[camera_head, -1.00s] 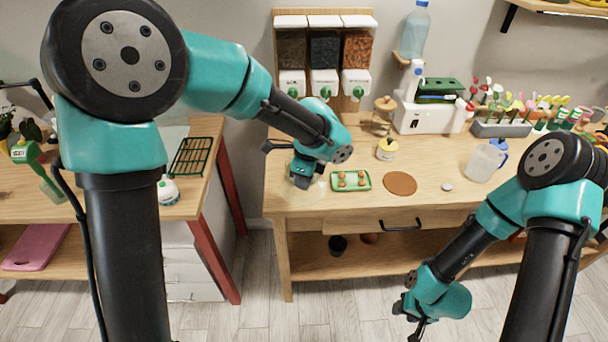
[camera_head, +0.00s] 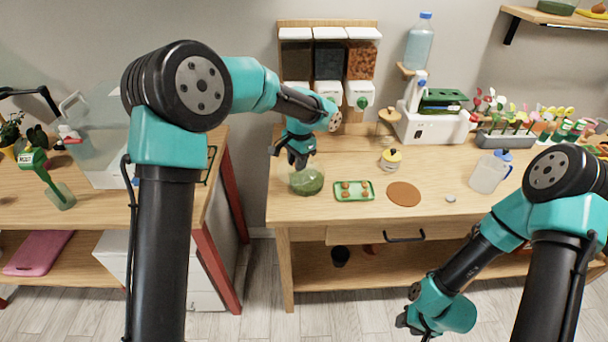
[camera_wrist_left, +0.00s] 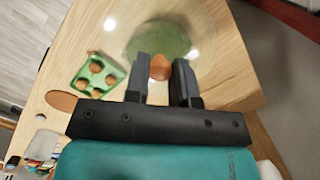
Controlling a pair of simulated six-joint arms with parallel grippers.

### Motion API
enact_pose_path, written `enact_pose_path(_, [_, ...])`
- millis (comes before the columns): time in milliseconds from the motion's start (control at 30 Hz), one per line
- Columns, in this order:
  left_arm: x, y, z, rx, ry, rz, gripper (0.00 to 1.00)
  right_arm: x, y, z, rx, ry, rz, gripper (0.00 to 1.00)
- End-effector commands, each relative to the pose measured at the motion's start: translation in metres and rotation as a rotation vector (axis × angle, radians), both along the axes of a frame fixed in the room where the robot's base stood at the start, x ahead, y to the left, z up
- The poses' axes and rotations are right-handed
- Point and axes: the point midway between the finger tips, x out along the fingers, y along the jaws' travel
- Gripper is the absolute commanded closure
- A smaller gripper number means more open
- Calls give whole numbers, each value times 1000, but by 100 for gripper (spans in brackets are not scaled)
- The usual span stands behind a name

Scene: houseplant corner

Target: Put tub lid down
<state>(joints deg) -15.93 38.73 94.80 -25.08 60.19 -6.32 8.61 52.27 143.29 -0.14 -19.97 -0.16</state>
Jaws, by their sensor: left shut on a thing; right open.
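A round clear tub (camera_head: 307,182) with green contents stands near the left front of the middle table. My left gripper (camera_head: 298,160) is directly above it in the head view. In the left wrist view, its fingers (camera_wrist_left: 163,85) are shut on an orange-brown knob (camera_wrist_left: 160,67), which appears to belong to the clear tub lid. The lid's clear edge is hard to make out against the tub, so I cannot tell whether they touch. My right gripper (camera_head: 414,326) is open, low in front of the table, partly cut off by the frame.
A green tray (camera_head: 354,197) with several brown balls lies right of the tub. A brown round mat (camera_head: 403,194) and a yellow-lidded jar (camera_head: 390,159) are further right. Dispensers (camera_head: 328,65) stand behind.

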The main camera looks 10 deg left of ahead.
Motion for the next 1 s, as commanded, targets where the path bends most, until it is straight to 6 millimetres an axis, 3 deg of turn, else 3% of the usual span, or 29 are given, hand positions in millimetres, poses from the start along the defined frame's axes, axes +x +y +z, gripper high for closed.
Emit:
enact_pose_path(200, [42,34,-12,-2,13,445,99,0,0,0,0,0,0,57])
enact_pose_path(367, [56,47,-16,0,21,627,99,0,0,0,0,0,0,57])
enact_pose_path(1000, [59,49,-17,1,24,669,99,0,0,0,0,0,0,57])
